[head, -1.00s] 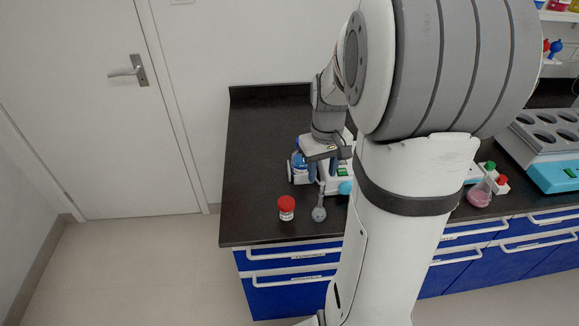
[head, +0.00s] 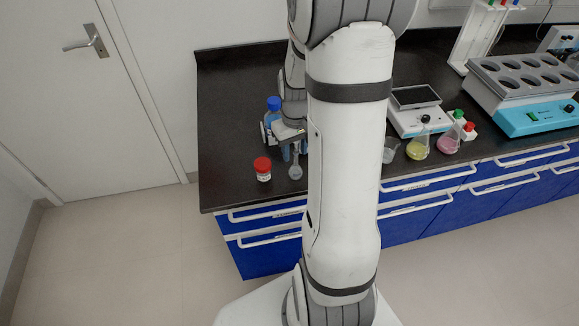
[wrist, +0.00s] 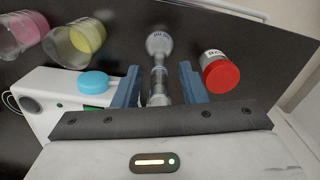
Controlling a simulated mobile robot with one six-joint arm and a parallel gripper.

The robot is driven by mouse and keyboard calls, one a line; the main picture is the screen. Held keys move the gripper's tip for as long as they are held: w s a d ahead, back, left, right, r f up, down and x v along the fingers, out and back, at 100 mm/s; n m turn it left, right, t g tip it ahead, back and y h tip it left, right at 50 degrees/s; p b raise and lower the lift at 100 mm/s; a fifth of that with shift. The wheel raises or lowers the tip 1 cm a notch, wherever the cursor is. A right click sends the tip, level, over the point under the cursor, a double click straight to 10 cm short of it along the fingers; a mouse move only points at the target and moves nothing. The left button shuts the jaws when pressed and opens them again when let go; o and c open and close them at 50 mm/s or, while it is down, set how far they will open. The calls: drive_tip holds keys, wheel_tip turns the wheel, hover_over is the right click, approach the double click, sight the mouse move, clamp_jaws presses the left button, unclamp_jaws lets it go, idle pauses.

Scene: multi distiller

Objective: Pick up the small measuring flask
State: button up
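The small measuring flask (head: 295,172) stands on the black bench near its front edge, a clear glass bulb with a narrow neck. In the wrist view its bulb (wrist: 159,44) lies beyond the fingertips, and the neck runs back between the fingers. My gripper (wrist: 159,82) is open, with a finger on each side of the neck and a gap on both sides. In the head view my gripper (head: 289,136) is at the flask's upper end, and my arm hides part of it.
A red-capped jar (head: 263,170) stands just left of the flask, close to one finger in the wrist view (wrist: 220,73). A blue-capped bottle (head: 274,108) is behind my gripper.

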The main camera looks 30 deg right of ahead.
clamp_jaws()
idle(0.5)
